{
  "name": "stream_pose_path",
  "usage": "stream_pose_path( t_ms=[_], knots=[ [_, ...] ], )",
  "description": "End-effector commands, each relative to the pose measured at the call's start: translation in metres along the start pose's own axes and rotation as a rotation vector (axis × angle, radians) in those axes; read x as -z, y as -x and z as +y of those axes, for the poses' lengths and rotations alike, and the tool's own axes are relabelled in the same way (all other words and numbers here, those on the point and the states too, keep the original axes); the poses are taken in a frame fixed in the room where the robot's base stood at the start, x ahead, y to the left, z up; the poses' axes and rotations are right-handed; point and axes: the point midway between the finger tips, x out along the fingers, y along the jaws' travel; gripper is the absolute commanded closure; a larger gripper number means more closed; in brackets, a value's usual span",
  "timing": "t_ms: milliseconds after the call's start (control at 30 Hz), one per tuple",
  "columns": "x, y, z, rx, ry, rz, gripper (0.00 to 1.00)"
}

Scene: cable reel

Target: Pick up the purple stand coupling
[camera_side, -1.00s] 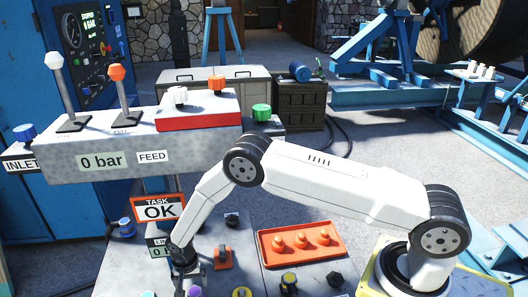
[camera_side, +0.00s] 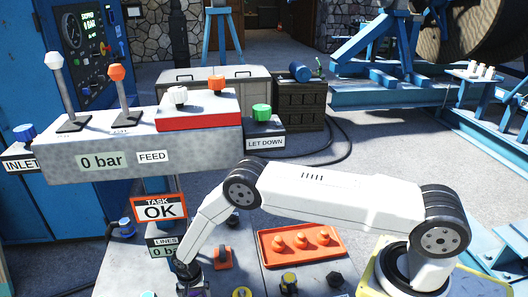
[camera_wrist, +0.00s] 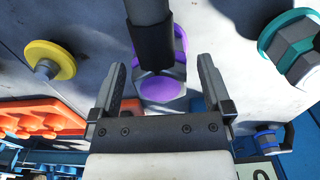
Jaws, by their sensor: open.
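The purple stand coupling (camera_wrist: 160,88) is in the middle of the wrist view, with a purple round face, a purple ring and a grey body. A dark cylinder (camera_wrist: 150,38) lies in front of part of it. My gripper (camera_wrist: 162,66) is open, with one finger to the left and one to the right of the coupling in the picture. Whether the fingers touch it cannot be told. In the side view my gripper (camera_side: 190,282) is low at the bottom edge, over the coupling, of which only a sliver of purple shows.
A yellow coupling (camera_wrist: 48,60) stands to the left and a teal one (camera_wrist: 292,45) to the right in the wrist view. A blue one (camera_wrist: 268,138) is at lower right. An orange tray (camera_side: 263,255) with orange pieces lies right of my gripper in the side view.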

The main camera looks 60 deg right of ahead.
Motion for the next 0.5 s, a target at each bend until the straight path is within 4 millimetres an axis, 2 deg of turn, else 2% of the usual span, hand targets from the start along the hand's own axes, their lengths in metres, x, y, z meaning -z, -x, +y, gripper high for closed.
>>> stream_pose_path(
  t_ms=[133, 500],
  knots=[
    [-0.0001, -0.0061, 0.0002, 0.000, 0.000, 0.000, 0.00],
    [0.0000, -0.0065, 0.0002, 0.000, 0.000, 0.000, 0.00]
  ],
)
